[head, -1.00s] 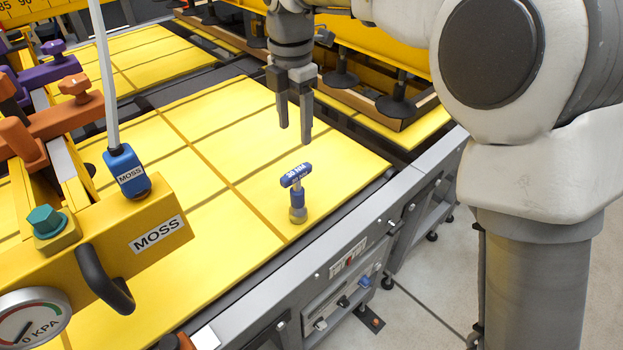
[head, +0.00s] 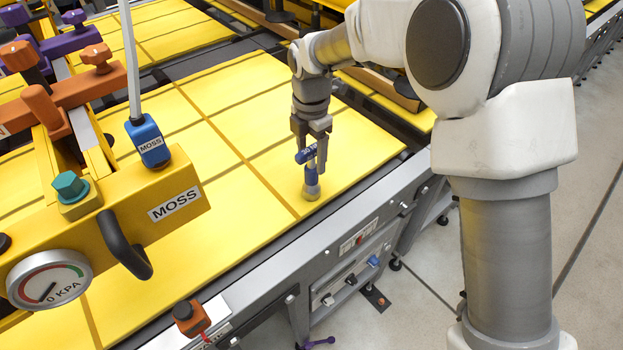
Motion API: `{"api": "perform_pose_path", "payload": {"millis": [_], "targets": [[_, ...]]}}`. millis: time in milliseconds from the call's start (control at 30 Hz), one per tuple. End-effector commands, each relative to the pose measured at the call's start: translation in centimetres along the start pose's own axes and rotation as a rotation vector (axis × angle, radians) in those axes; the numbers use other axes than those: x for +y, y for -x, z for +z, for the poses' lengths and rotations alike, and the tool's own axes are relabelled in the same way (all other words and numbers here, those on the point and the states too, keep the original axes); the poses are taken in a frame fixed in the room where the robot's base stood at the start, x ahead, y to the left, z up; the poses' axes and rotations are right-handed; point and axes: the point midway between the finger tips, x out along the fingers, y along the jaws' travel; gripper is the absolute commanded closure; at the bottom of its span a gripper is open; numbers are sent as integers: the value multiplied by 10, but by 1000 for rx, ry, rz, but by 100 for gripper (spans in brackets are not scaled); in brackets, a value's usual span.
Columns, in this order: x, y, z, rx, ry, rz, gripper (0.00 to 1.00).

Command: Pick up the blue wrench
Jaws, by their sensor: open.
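The blue wrench (head: 309,178) stands upright on the yellow panel (head: 345,150), its T-shaped blue handle on top and a round grey-tan base at the bottom. My gripper (head: 315,160) points down at the wrench's handle, with its fingers around or just beside the upper part. The jaws are open. The gripper hides part of the handle, and I cannot tell whether a finger touches it.
The grey table rail (head: 270,270) runs along the front right. Panel surface around the wrench is clear.

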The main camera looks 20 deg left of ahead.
Motion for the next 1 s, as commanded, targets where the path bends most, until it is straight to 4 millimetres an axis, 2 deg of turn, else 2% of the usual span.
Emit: {"api": "perform_pose_path", "payload": {"millis": [100,200,467,833,1000], "targets": [[-1,-18,0,1,1,-3,33],[-1,-28,0,1,0,-2,33],[-1,-31,1,0,-1,0,33],[0,-31,1,0,0,0,98],[0,-31,1,0,0,0,100]]}}
